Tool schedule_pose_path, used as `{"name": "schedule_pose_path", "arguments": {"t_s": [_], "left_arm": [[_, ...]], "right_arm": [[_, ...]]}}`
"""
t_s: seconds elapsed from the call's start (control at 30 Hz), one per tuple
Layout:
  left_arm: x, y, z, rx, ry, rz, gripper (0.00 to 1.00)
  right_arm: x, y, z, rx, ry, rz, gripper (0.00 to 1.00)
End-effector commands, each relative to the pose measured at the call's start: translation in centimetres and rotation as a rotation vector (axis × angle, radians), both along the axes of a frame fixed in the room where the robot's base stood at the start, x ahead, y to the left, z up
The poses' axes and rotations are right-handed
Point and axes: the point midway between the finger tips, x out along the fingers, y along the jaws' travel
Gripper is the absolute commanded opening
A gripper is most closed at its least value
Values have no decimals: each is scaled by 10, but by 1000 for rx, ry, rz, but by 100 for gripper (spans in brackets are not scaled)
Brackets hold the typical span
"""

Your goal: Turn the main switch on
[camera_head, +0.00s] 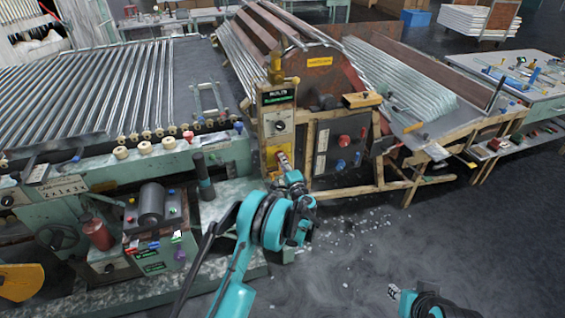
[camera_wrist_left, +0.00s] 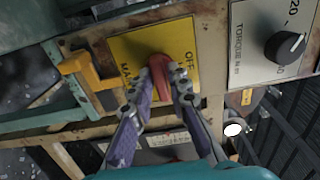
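The main switch is a red handle (camera_wrist_left: 161,68) on a yellow plate (camera_wrist_left: 182,38) marked OFF and MAIN, in the left wrist view. In the head view the yellow plate (camera_head: 271,159) is low on the narrow control post at the centre. My left gripper (camera_wrist_left: 165,78) has one finger on each side of the red handle, and its fingertips look closed against it. It also shows in the head view (camera_head: 284,162), in front of the plate, mostly hiding the handle. My right gripper (camera_head: 393,291) is at the lower right, far from the switch; its fingers are too small to judge.
A black torque knob (camera_wrist_left: 285,47) on a pale panel is beside the yellow plate. A yellow bracket (camera_wrist_left: 88,80) sticks out on its other side. A dark panel with buttons (camera_head: 341,147) stands right of the post. Floor (camera_head: 360,240) with scattered fragments is open in front.

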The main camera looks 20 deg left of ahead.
Motion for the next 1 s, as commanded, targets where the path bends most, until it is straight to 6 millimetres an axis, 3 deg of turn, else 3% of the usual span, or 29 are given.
{"name": "schedule_pose_path", "arguments": {"t_s": [0.47, 0.8, 1.0], "left_arm": [[-9, -7, 0, -1, -1, 0, 33], [-68, -47, 0, -1, -1, -3, 33], [-92, -63, 0, -1, -1, -1, 33]], "right_arm": [[0, 0, 0, 0, 0, 0, 33], [0, 0, 0, 0, 0, 0, 33], [0, 0, 0, 0, 0, 0, 33]]}}
